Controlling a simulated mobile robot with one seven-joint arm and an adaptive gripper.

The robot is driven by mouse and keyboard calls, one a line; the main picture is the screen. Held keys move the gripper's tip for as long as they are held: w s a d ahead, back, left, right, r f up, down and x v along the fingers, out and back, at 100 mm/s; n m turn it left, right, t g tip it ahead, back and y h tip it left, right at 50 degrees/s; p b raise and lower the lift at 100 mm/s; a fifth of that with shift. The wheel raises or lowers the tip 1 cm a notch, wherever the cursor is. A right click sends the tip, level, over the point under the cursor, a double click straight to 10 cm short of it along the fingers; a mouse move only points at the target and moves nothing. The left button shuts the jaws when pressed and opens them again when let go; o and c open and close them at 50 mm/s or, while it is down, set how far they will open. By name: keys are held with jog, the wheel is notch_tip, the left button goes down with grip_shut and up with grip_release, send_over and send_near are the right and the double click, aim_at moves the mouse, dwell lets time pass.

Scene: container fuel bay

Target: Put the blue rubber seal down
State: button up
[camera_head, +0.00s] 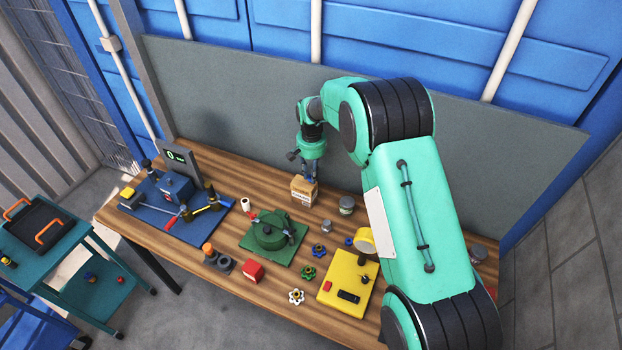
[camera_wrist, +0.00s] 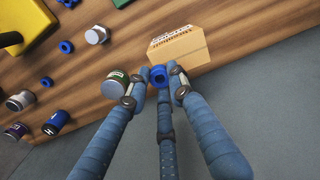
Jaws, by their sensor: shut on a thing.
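The blue rubber seal (camera_wrist: 158,76) is a small thick ring between my fingertips in the wrist view. My gripper (camera_wrist: 157,81) is shut on it. In the head view my gripper (camera_head: 310,176) hangs over the back of the wooden table, at the cardboard box; the held seal cannot be made out there. The cardboard box (camera_wrist: 178,48) lies just beyond the seal in the wrist view and also shows in the head view (camera_head: 302,194). I cannot tell how high the seal is above the table.
A green-labelled jar (camera_wrist: 115,84) stands close beside my fingers. A loose blue ring (camera_wrist: 66,46) lies farther off on the wood. A green plate with a valve (camera_head: 272,236) and a yellow board (camera_head: 345,290) lie toward the front. A grey panel (camera_head: 250,110) rises behind.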

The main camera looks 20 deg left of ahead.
jog(key=shift+w+a, duration=0.2)
jog(key=shift+w, duration=0.1)
jog(key=shift+f+p, duration=0.45)
jog(key=shift+f, duration=1.3)
jog(key=shift+f, duration=0.2)
jog(key=o, duration=0.8)
jog(key=shift+c, duration=0.2)
jog(key=shift+r, duration=0.15)
notch_tip(320, 180, up, 12)
jog(key=b, duration=0.1)
jog(key=shift+b, duration=0.4)
